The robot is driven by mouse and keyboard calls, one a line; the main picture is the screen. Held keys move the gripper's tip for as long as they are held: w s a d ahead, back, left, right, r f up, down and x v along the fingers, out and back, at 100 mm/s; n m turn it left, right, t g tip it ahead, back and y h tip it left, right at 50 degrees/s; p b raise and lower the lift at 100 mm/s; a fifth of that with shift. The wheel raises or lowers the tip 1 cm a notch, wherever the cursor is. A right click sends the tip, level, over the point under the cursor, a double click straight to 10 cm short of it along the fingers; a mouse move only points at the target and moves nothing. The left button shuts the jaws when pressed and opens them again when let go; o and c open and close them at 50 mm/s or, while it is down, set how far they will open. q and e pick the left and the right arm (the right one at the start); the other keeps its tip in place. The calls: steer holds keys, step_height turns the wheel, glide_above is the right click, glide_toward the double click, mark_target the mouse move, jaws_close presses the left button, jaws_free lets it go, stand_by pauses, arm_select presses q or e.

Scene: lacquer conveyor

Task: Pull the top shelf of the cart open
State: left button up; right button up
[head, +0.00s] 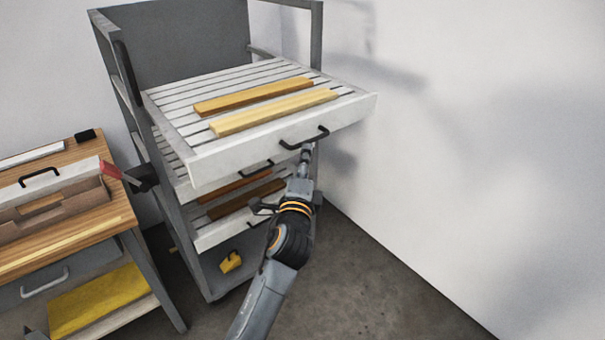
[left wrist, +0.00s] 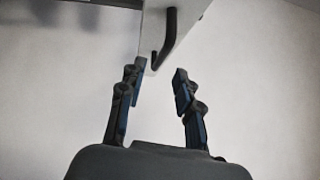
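The cart (head: 188,220) is a grey frame with slatted shelves. Its top shelf (head: 225,160) is white, juts out past the shelves below, and carries two wooden planks. A black bar handle (head: 304,138) sits on the shelf's front panel; it also shows in the left wrist view (left wrist: 168,35). My left gripper (head: 307,151) is just below the handle in the head view. In the left wrist view my left gripper (left wrist: 159,69) is open, and the handle's lower end lies just beyond the gap between its fingertips, not clasped.
Lower shelves (head: 212,236) hold brown planks. A wooden workbench (head: 85,218) with a drawer and a yellow item (head: 98,302) stands left of the cart. A white wall (head: 470,130) rises close on the right. Bare floor (head: 370,300) lies in front.

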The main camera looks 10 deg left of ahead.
arm_select(q)
steer(key=s, duration=0.5)
steer(key=shift+d+f, duration=0.3)
steer(key=shift+w, duration=0.1)
step_height(320, 180, down, 24)
steer(key=s+d+n+g+h, duration=0.2)
steer(key=g, duration=0.3)
steer(key=s+a+f+n+g, duration=0.1)
steer(key=s+f+g, duration=0.1)
steer(key=s+f, duration=0.35)
steer(key=s+f+n+g, duration=0.1)
steer(key=s+f+n, duration=0.1)
steer(key=f, duration=0.7)
steer(key=s+a+f+n+g, duration=0.15)
steer(key=s+f, duration=0.25)
steer(key=f, duration=0.4)
steer(key=s+a+f+n+g, duration=0.2)
steer(key=s+f+g, duration=0.1)
steer(key=s+f, duration=0.55)
steer(key=s+a+f+n+g, duration=0.25)
steer(key=s+f, duration=0.35)
steer(key=s, duration=0.6)
steer(key=s+a+f+n+g, duration=0.1)
steer(key=s+a+f+n, duration=0.1)
steer(key=s, duration=0.7)
steer(key=s+a+f+n+g, duration=0.2)
steer(key=s+f, duration=0.1)
steer(key=s, duration=0.6)
steer(key=shift+s+f+n, duration=0.25)
steer(key=shift+f+n, duration=0.15)
